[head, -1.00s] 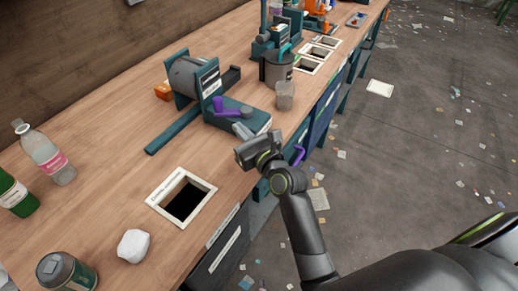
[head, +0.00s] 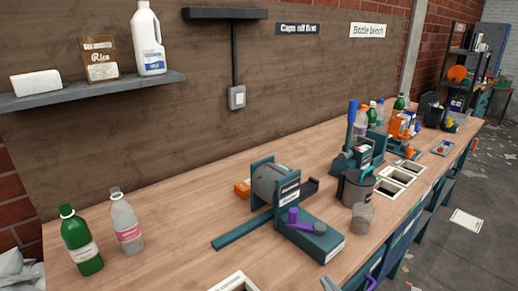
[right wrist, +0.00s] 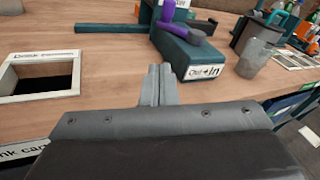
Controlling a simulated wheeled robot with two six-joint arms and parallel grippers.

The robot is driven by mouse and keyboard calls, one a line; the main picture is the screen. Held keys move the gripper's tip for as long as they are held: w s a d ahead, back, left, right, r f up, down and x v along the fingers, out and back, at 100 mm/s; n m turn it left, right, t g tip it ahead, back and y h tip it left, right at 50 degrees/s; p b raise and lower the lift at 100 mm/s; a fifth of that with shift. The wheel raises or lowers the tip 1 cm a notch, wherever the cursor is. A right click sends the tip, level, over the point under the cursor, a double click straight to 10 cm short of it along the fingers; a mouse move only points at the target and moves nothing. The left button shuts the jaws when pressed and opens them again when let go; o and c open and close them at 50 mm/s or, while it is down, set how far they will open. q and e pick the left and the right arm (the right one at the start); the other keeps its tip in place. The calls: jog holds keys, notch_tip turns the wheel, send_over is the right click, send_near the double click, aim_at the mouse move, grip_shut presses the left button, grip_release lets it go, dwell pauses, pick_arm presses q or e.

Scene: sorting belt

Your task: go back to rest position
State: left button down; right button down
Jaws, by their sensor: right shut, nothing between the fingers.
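My right gripper (right wrist: 158,84) is shut and empty in the right wrist view, its two grey fingers together above the front part of the wooden bench. Only its tip (head: 328,284) shows at the bottom edge of the head view. It is in front of a teal machine (head: 310,236) with a purple lever (head: 304,222), and apart from it as far as I can see. That machine also shows in the right wrist view (right wrist: 188,56). My left gripper is not in view.
A white-framed bench opening (right wrist: 8,84) lies left of the fingers. A clear cup (head: 362,218) and a grey lidded pot (head: 354,190) stand right of the machine. A green bottle (head: 80,240) and a clear bottle (head: 125,222) stand at the left. The floor (head: 440,258) lies right.

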jog(key=s+d+f+n+g+h, duration=0.2)
jog(key=s+d+f+n+g, duration=0.25)
jog(key=s+n, duration=0.45)
jog(key=s+d+f+n+g+h, duration=0.2)
jog(key=s+d+f+n+g, duration=0.25)
jog(key=s+n, duration=0.4)
jog(key=s+d+f+n+g+h, duration=0.25)
jog(key=s+d+f+n, duration=0.35)
jog(key=n, duration=0.6)
notch_tip(320, 180, down, 23)
jog(key=g, duration=0.2)
jog(key=s+a+f+g, duration=0.1)
jog(key=s+f, duration=1.4)
jog(key=shift+s+a+y+p, duration=0.15)
jog(key=shift+s+y+p, duration=0.25)
jog(key=shift+y, duration=0.05)
jog(key=shift+f+g, duration=0.1)
jog(key=shift+g, duration=0.15)
